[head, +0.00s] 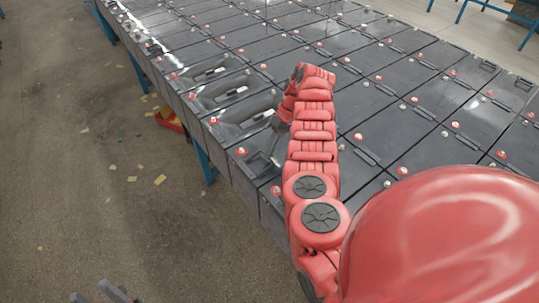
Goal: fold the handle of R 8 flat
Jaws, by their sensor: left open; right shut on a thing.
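The dark grey batteries stand in close rows, with red and white terminal caps on top. In the near left row, several black handles stand raised, such as this one (250,107). My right gripper (272,158) reaches down over the near end of that row and is shut on a handle there, mostly hidden by the fingers and my red arm. I cannot read any label, so I cannot confirm which battery is R 8. My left gripper (98,295) is open and empty at the bottom left edge, low over the floor, far from the batteries.
The batteries rest on a blue-legged stand (205,160). A red tray (169,119) lies on the floor beside it, with yellow scraps (160,180) scattered around. My red arm hides part of the near rows.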

